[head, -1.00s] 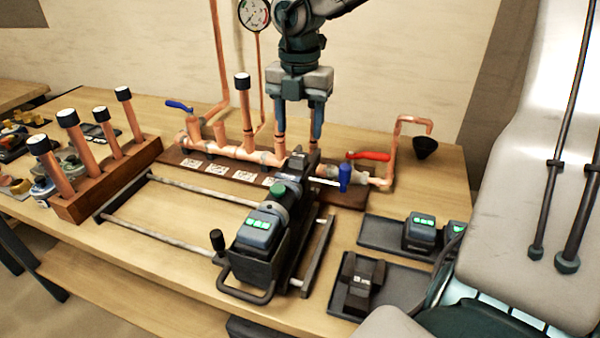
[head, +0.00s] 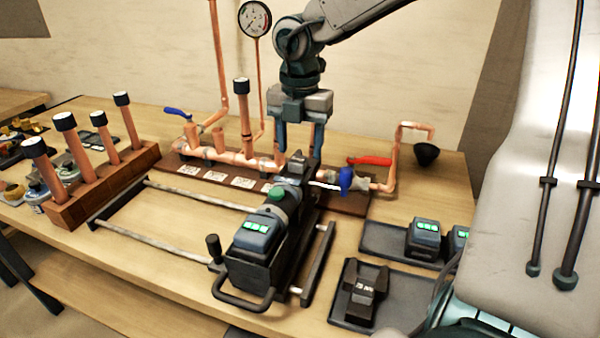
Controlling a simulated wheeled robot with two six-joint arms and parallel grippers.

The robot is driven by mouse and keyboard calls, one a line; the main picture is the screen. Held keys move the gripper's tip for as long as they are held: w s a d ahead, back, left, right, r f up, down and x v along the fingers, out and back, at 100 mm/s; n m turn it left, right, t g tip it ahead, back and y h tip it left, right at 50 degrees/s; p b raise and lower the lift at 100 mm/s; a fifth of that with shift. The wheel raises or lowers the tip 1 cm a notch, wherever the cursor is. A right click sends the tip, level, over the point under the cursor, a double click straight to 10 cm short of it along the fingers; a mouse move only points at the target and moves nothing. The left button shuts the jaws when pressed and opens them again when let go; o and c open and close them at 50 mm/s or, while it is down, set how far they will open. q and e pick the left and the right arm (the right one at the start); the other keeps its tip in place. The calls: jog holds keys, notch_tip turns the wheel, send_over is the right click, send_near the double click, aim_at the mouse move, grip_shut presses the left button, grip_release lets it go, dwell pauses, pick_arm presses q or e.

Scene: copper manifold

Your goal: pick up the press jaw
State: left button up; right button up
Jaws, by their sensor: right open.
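A dark blocky piece with a small pale label (head: 364,293), which looks like the press jaw, lies in a black tray (head: 400,312) at the front right of the bench. My right gripper (head: 299,148) points down over the copper manifold (head: 235,157), behind and left of that tray. Its two fingers are apart, with nothing visibly held between them. The head of the press tool (head: 258,240) stands just in front of the fingertips and partly hides that spot; I cannot tell whether they touch. My left gripper is not in view.
A second tray (head: 378,238) holds batteries (head: 422,237) with green lights. A wooden rack (head: 105,188) with upright copper tubes stands at left. Rails (head: 190,248) run between rack and press tool. A pressure gauge (head: 254,18) and a red-handled valve (head: 370,161) rise behind.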

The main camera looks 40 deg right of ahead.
jog(key=shift+w+f, duration=0.1)
jog(key=shift+f, duration=1.15)
jog(key=shift+r, duration=0.1)
jog(key=shift+c, duration=0.4)
jog(key=c, duration=1)
jog(key=shift+d+r, duration=0.1)
